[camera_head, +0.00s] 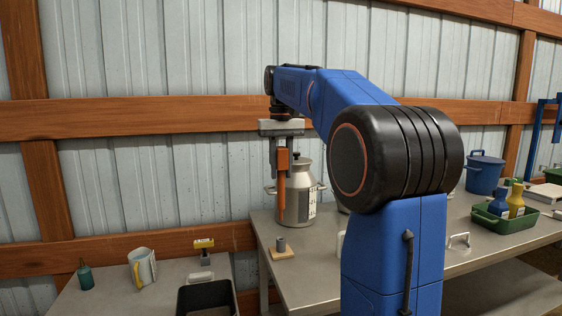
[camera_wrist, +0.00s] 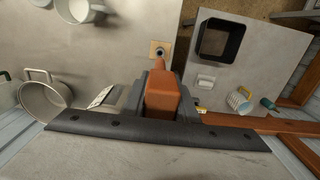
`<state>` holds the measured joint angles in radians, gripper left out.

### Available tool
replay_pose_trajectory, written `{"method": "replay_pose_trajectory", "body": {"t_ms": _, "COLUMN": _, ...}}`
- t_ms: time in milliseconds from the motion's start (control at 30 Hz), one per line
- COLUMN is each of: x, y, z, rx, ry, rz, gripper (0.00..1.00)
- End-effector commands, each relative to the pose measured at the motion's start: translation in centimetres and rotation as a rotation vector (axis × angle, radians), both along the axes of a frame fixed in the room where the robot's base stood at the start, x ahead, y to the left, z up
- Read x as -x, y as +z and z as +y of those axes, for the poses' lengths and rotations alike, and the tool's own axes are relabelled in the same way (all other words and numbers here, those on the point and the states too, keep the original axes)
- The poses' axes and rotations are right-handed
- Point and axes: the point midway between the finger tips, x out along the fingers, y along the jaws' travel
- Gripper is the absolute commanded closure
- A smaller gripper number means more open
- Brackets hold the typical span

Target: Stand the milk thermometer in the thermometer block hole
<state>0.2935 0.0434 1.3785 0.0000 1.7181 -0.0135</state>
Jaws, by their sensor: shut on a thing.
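The milk thermometer (camera_head: 282,200) is an orange-brown piece that tapers downward. My gripper (camera_head: 281,160) is shut on its upper part and holds it upright, tip down. In the wrist view my gripper (camera_wrist: 161,100) has its dark jaws on either side of the thermometer (camera_wrist: 162,97). The thermometer block (camera_head: 282,251) is a small wooden base with a grey cylinder, near the front left corner of the bench. The tip appears a little above the cylinder, apart from it. The block (camera_wrist: 159,49) also shows beyond the tip in the wrist view; its hole is too small to make out clearly.
A metal milk can (camera_head: 301,205) stands close behind the thermometer. A lower table at left holds a black bin (camera_head: 207,297), a mug (camera_head: 142,268) and a green bottle (camera_head: 85,276). A green tray (camera_head: 503,222) with bottles and a blue pot (camera_head: 484,174) stand right.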

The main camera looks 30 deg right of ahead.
Motion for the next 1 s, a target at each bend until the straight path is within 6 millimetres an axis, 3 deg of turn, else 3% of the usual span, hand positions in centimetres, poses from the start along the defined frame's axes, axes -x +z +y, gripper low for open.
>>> {"method": "replay_pose_trajectory", "body": {"t_ms": 600, "x": 0.0, "y": -4.6, "z": 0.0, "rx": 0.0, "ry": 0.0, "rz": 0.001, "gripper": 1.0}}
{"method": "replay_pose_trajectory", "body": {"t_ms": 1000, "x": 0.0, "y": -5.3, "z": 0.0, "rx": 0.0, "ry": 0.0, "rz": 0.0, "gripper": 1.0}}
